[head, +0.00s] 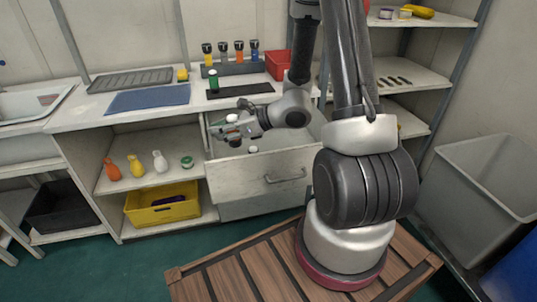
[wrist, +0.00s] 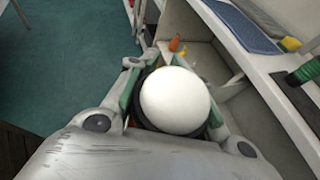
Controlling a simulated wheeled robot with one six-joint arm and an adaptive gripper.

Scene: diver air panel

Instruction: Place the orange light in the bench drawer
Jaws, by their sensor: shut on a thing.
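My gripper (head: 232,131) is shut on a white-domed object with a dark collar, above the open bench drawer (head: 238,180). The dome (wrist: 174,101) fills the middle of the wrist view, between the fingers. In the head view the held object (head: 232,117) is small, and its body colour is mostly hidden by the fingers, so I cannot tell that it is orange. The drawer is pulled out under the worktop. A small white thing (head: 253,149) shows inside it. An orange, dark-capped item (head: 239,50) stands in the rack on the worktop.
A red bin (head: 279,65) is on the worktop at right. Orange, yellow and white bottles (head: 160,161) stand on the shelf left of the drawer. A yellow crate (head: 163,210) is below.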

